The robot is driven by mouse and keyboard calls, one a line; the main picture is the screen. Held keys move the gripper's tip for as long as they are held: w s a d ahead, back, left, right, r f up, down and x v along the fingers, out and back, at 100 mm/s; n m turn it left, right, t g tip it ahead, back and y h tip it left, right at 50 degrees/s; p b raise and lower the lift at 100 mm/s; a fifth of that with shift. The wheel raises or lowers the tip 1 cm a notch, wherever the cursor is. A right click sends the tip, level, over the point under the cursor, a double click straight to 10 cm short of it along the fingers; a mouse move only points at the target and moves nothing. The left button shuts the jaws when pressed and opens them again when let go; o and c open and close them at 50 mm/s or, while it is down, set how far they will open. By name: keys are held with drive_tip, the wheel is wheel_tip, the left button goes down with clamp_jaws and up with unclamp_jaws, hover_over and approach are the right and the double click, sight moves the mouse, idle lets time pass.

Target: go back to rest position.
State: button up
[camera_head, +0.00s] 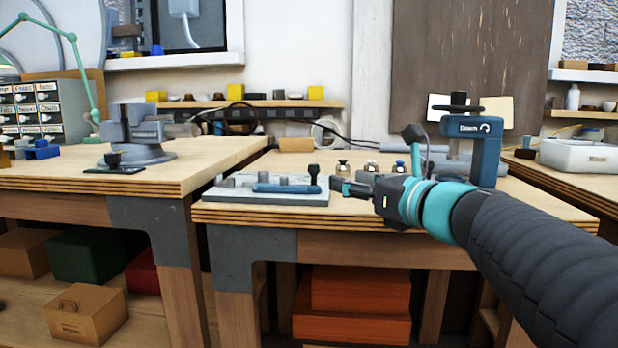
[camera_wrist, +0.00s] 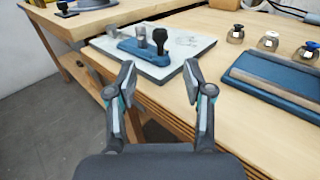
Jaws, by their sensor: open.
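My gripper (camera_head: 346,187) is open and empty, held over the front edge of the middle workbench, just right of a light board. In the wrist view both fingers of my gripper (camera_wrist: 160,90) stand apart with bare space between them. The light board (camera_head: 222,191) carries a blue tool-like part (camera_head: 285,188) and a black-knobbed part (camera_head: 314,174). The board (camera_wrist: 191,63) shows in the wrist view beyond my fingertips, with the blue part (camera_wrist: 140,52) and black knob (camera_wrist: 160,39) on it. My gripper appears apart from them.
Several small knobbed pieces (camera_head: 342,169) stand behind my gripper. A blue press-like device (camera_head: 487,150) stands at the bench's right, close to my arm. A blue tray (camera_wrist: 275,80) lies right in the wrist view. A vise (camera_head: 137,135) sits on the left bench, across a gap.

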drive_tip(key=shift+s+d, duration=0.15)
drive_tip(key=shift+s, duration=0.1)
drive_tip(key=s+a+f+n+g+h+p, duration=0.1)
drive_tip(key=s+a+f+n+g, duration=0.15)
drive_tip(key=s+f+n, duration=0.45)
drive_tip(key=s+a+f+n+g+h+p, duration=0.15)
drive_tip(key=s+f+n+g, duration=0.25)
drive_tip(key=f+n, duration=0.45)
drive_tip(key=s+d+f+n+g+h, duration=0.3)
drive_tip(key=s+d+f+n+h, duration=0.3)
drive_tip(key=s+f+n, duration=0.5)
drive_tip(key=d+n, duration=0.1)
drive_tip(key=n, duration=0.2)
drive_tip(key=shift+d+h, duration=0.15)
drive_tip(key=shift+h, duration=0.2)
